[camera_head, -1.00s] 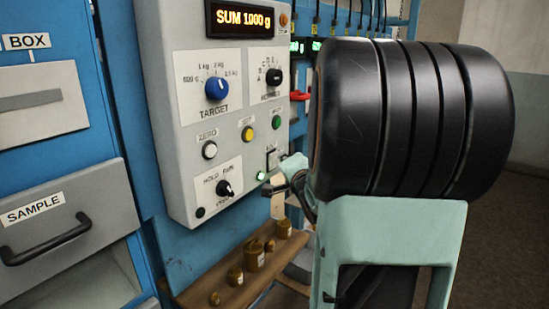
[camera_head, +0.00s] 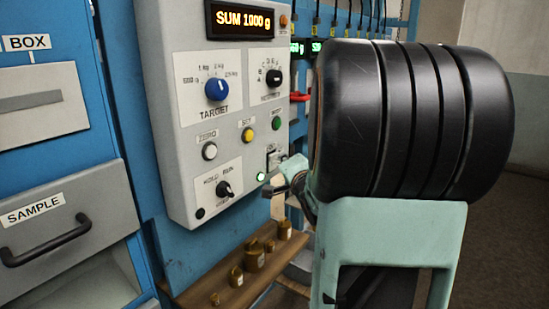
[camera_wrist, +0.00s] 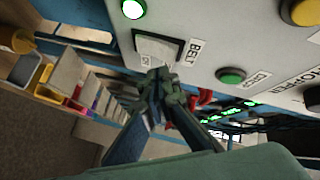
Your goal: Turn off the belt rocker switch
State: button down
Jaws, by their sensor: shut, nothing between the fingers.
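The belt rocker switch (camera_wrist: 157,50) is a pale rocker in a dark frame, with the BELT label beside it in the wrist view. In the head view the switch (camera_head: 273,159) is small and partly covered by my gripper. My gripper (camera_wrist: 160,78) is shut and empty, its fingertips at the near edge of the switch. I cannot tell whether they touch it. In the head view my gripper (camera_head: 286,172) is in front of the panel's lower right, and my arm hides much behind it. A green lamp (camera_wrist: 133,8) glows beside the switch.
The grey control panel (camera_head: 180,150) carries knobs and buttons, including a green button (camera_wrist: 231,75) near the switch. Small brass weights (camera_head: 254,256) stand on a wooden shelf (camera_head: 215,283) below. Drawers stand at the left. Red parts and cables lie beyond my gripper.

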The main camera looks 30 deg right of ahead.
jog(key=shift+w, duration=0.15)
jog(key=shift+w+a, duration=0.15)
jog(key=shift+w, duration=0.1)
jog(key=shift+w+a+r, duration=0.1)
jog(key=shift+w+a, duration=0.05)
jog(key=shift+w, duration=0.2)
dwell(0.8)
jog(key=shift+s, duration=0.1)
jog(key=shift+s+d, duration=0.3)
jog(key=shift+s, duration=0.35)
jog(key=shift+s+d+f+p, duration=0.15)
jog(key=shift+s+d+p, duration=0.15)
jog(key=shift+s, duration=0.45)
jog(key=shift+s+d+f+p, duration=0.1)
jog(key=shift+s+d+p, duration=0.2)
jog(key=shift+s, duration=0.5)
jog(key=shift+s+d+f+p, duration=0.15)
jog(key=shift+s+d+p, duration=0.15)
jog(key=shift+s, duration=0.45)
